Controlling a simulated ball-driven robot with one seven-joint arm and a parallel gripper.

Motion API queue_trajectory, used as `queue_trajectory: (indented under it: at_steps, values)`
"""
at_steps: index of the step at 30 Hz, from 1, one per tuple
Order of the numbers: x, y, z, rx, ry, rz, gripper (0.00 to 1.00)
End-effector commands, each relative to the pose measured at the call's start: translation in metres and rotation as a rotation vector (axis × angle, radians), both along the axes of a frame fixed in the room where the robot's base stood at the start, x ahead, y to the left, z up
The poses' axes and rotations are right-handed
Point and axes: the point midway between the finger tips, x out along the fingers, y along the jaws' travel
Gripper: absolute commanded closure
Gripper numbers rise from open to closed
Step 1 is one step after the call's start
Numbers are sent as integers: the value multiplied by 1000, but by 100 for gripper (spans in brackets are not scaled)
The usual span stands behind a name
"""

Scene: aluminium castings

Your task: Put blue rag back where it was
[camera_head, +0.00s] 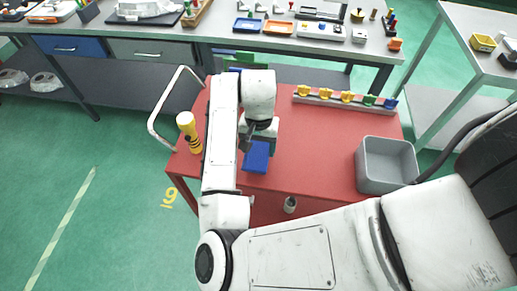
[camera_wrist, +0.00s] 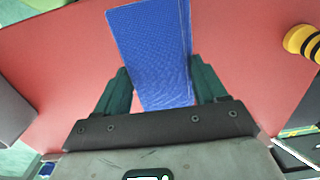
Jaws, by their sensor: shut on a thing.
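The blue rag (camera_wrist: 150,50) is in my gripper (camera_wrist: 160,95), between its two dark green fingers in the wrist view. It hangs out past the fingertips as a flat blue strip. In the head view the rag (camera_head: 257,156) shows below my gripper (camera_head: 250,138), over the left part of the red cart top (camera_head: 320,140). The gripper is shut on it. Whether the rag touches the cart top cannot be told. My arm hides part of the cart top to the left of the rag.
A yellow-and-black bottle (camera_head: 188,132) stands at the cart's left edge. A grey bin (camera_head: 387,165) stands at the right. A rack of yellow, green and blue pieces (camera_head: 345,98) runs along the back. The middle of the cart is clear. A workbench (camera_head: 230,38) stands behind.

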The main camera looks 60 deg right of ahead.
Motion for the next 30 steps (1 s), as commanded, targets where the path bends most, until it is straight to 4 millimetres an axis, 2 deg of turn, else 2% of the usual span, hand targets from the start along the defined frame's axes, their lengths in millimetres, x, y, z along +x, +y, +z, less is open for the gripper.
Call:
queue_trajectory:
  at_steps: [7,13,20,21,28,30]
  values:
    - [6,-13,-17,1,-1,-1,78]
    - [6,-10,-41,2,1,1,78]
    - [6,-11,-46,0,-1,0,78]
    - [6,-11,-46,0,-1,0,28]
    - [6,-11,-46,0,-1,0,6]
    - [6,-11,-46,0,-1,0,4]
